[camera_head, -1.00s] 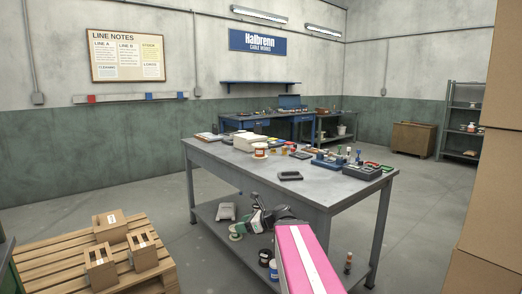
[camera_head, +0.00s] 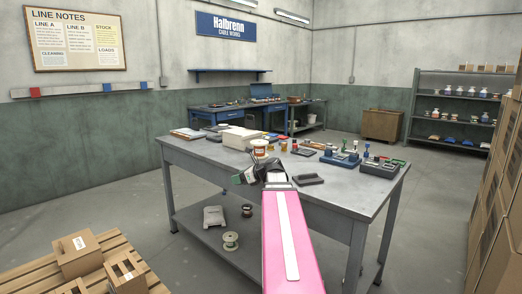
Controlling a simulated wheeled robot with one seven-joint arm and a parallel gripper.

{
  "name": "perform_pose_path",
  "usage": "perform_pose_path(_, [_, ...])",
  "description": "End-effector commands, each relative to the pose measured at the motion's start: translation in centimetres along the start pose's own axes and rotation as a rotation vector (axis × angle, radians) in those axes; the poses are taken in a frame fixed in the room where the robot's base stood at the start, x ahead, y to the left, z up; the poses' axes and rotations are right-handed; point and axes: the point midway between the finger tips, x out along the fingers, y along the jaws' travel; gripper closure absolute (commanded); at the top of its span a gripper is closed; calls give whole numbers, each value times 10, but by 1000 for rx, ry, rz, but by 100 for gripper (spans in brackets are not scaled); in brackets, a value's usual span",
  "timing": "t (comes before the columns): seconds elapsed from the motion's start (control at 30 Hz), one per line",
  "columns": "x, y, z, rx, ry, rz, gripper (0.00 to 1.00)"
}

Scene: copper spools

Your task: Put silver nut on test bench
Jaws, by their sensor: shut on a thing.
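My gripper (camera_head: 238,180) is at the end of my pink arm, over the near edge of the grey work table (camera_head: 352,204). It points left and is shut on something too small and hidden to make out. I cannot pick out the silver nut in this view. A blue workbench (camera_head: 207,114) stands against the back wall with small items on it. No label shows which of these is the test bench.
The grey table holds a white box (camera_head: 240,138), tubs, a dark tray (camera_head: 307,180) and a blue fixture (camera_head: 340,159). A spool (camera_head: 230,241) sits on its lower shelf. A pallet with cartons (camera_head: 78,253) is lower left; stacked cartons (camera_head: 496,200) stand right.

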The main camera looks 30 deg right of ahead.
Motion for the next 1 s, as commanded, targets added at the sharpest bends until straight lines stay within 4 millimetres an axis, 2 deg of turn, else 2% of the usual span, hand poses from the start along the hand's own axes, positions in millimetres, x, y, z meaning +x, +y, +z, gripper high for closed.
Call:
perform_pose_path(0.03, [-18, -29, 11, 10, -2, -35, 78])
perform_pose_path(0.2, [-76, -89, 38, 48, -2, -126, 78])
perform_pose_path(0.3, [-104, -112, 50, 66, -3, -166, 78])
perform_pose_path(0.4, [-125, -127, 57, 79, -2, -193, 78])
perform_pose_path(0.5, [-136, -136, 62, 85, -1, -208, 78])
perform_pose_path(0.63, [-140, -150, 58, 90, -1, -215, 78])
perform_pose_path(1.0, [-130, -222, 15, 92, -1, -215, 78])
